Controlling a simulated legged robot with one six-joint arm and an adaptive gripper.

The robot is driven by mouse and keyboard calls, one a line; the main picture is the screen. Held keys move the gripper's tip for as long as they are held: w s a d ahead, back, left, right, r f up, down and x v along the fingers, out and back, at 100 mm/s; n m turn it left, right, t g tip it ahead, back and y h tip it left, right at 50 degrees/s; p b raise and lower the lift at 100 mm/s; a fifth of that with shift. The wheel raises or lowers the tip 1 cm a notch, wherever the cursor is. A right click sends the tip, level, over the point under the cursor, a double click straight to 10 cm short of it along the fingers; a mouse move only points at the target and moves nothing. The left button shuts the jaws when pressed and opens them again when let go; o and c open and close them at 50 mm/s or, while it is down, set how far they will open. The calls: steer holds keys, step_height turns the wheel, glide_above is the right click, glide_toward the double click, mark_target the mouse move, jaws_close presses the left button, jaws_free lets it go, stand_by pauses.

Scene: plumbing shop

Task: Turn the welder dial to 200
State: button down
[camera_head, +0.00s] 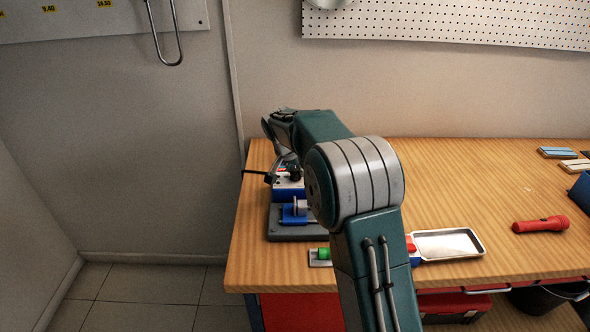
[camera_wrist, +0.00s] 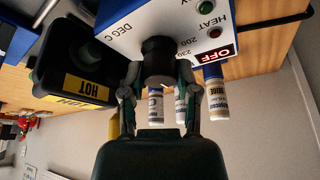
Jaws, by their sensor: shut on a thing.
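The welder (camera_head: 288,194), a white and blue unit, stands at the left end of the bench, partly hidden by my arm in the head view. In the wrist view its white face (camera_wrist: 128,32) shows tilted print: DEG C, HEAT, 200 and 230, beside a red OFF patch. The dial (camera_wrist: 158,52) is a dark round knob on this face. My gripper (camera_wrist: 158,74) is shut on the dial, one finger on each side. Where the dial points cannot be read, as no mark on it is clear.
A black block with yellow HOT labels (camera_wrist: 86,88) is close beside my gripper. Blue-and-white tubes (camera_wrist: 214,98) are near the welder. A metal tray (camera_head: 450,244) and red flashlight (camera_head: 540,224) lie to the right. The middle of the wooden bench (camera_head: 460,185) is clear.

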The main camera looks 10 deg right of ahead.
steer(key=n+y, duration=0.1)
steer(key=n, duration=0.2)
steer(key=shift+f, duration=0.15)
steer(key=n, duration=0.2)
steer(key=n+y, duration=0.1)
steer(key=shift+s+n+t+y, duration=0.1)
steer(key=shift+n+t+y, duration=0.2)
steer(key=shift+n+t, duration=0.1)
steer(key=n+y, duration=0.1)
steer(key=n, duration=0.2)
steer(key=shift+n, duration=0.3)
steer(key=shift+d+n+g+y, duration=0.15)
steer(key=shift+n+y, duration=0.3)
steer(key=shift+n, duration=0.5)
steer(key=shift+a+n+g+y, duration=0.15)
steer(key=shift+n+y, duration=0.3)
steer(key=shift+n, duration=0.5)
steer(key=shift+d, duration=0.1)
steer(key=shift+c, duration=1.7)
jaws_free()
steer(key=shift+f, duration=0.1)
steer(key=shift+r, duration=0.3)
